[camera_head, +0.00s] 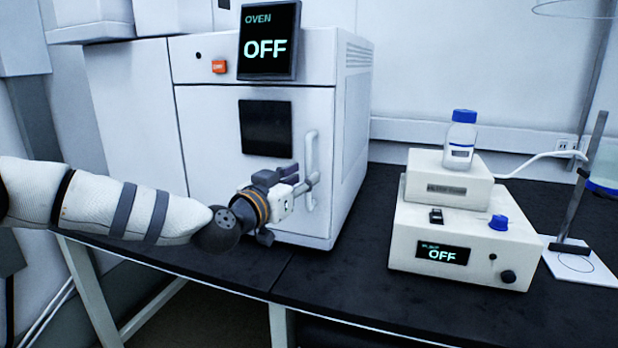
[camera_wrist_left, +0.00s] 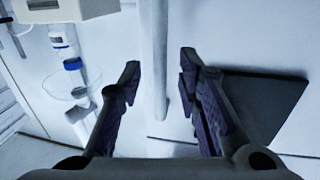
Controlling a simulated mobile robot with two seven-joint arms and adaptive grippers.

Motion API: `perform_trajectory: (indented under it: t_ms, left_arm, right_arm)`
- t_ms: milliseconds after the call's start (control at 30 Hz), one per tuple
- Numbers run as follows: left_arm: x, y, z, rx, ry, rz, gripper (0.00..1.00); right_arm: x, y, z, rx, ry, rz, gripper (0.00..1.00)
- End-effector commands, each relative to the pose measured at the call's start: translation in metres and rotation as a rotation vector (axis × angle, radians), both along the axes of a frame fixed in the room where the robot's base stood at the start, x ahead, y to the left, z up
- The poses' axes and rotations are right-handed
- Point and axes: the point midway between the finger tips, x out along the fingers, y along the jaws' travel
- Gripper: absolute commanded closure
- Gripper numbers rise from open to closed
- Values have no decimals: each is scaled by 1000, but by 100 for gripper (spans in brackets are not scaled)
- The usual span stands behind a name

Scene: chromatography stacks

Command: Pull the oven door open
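The white oven (camera_head: 210,130) stands on the dark bench with its door closed. The door has a dark square window (camera_head: 266,128) and a vertical white handle (camera_head: 311,160) near its right edge. My left gripper (camera_head: 302,182) is at the handle's lower part. In the left wrist view, the handle (camera_wrist_left: 154,45) runs between the two spread fingers, with a gap visible on each side. The gripper is open, and the window (camera_wrist_left: 265,100) lies to its right. My right gripper is in neither view.
The oven display (camera_head: 268,42) on top reads OFF. To the right are a pump box (camera_head: 465,235) reading OFF, a filter stage (camera_head: 447,186) with a blue-capped bottle (camera_head: 460,140), and a stand (camera_head: 580,190). Bare bench lies between oven and pump.

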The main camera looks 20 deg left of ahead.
Motion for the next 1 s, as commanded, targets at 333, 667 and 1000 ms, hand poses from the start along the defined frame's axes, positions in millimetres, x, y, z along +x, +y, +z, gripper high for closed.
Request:
perform_trajectory:
  t_ms: [333, 667, 1000]
  left_arm:
    - [30, -8, 0, -1, 1, -1, 69]
    - [30, -8, 1, 0, 0, -1, 100]
    - [28, -7, -1, -2, 2, -15, 100]
  right_arm:
    - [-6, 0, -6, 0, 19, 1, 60]
    - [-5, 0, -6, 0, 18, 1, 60]
    - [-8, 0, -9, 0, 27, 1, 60]
